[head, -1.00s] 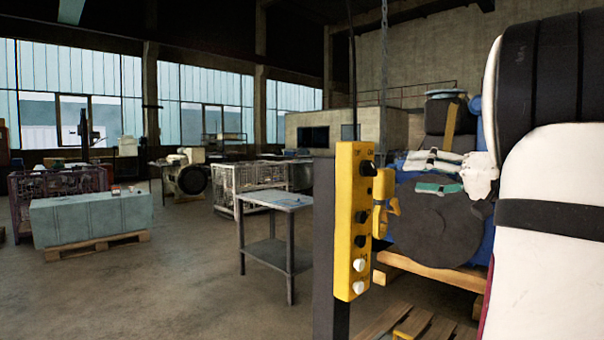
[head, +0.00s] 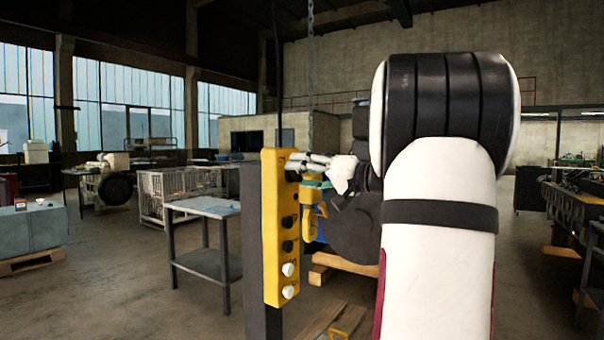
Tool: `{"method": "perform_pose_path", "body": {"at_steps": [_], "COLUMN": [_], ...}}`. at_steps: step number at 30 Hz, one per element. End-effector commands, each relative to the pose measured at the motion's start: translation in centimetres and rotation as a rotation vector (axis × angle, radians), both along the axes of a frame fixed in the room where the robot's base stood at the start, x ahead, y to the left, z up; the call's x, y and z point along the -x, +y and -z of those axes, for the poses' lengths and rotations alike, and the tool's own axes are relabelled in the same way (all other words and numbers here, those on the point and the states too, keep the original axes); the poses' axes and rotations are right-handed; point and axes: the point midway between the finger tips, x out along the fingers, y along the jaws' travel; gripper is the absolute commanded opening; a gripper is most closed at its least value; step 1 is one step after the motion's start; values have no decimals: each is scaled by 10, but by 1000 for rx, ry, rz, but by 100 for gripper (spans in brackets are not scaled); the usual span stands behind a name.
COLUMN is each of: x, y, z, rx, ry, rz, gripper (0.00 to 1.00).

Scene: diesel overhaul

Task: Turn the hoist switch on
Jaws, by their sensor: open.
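The yellow hoist control box (head: 271,235) stands upright on a dark post left of centre in the head view. The hoist switch, a black knob (head: 292,175), sits near the top of its front face and is partly covered, so its setting cannot be read. Several black and white buttons run down the face below it. My gripper (head: 303,173), with white and teal parts, is open beside the upper part of the box, at the knob's height. It overlaps the knob's edge in the picture; I cannot tell whether it touches.
A yellow hook (head: 310,225) hangs just behind the box. A grey metal table (head: 207,206) stands to its left. A wooden pallet (head: 335,322) lies low by the post. A workbench with machinery (head: 577,205) is at the right. Open floor lies at the left.

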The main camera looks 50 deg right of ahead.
Motion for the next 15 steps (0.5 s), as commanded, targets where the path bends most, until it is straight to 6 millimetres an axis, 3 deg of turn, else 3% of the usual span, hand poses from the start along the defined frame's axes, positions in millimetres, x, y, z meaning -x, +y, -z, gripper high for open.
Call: {"method": "perform_pose_path", "body": {"at_steps": [11, 12, 15], "x": [-7, -7, -7], "y": [1, 1, 1], "z": [0, 0, 0], "rx": [0, 0, 0], "ry": [0, 0, 0], "rz": [0, 0, 0], "gripper": [58, 56, 33]}}
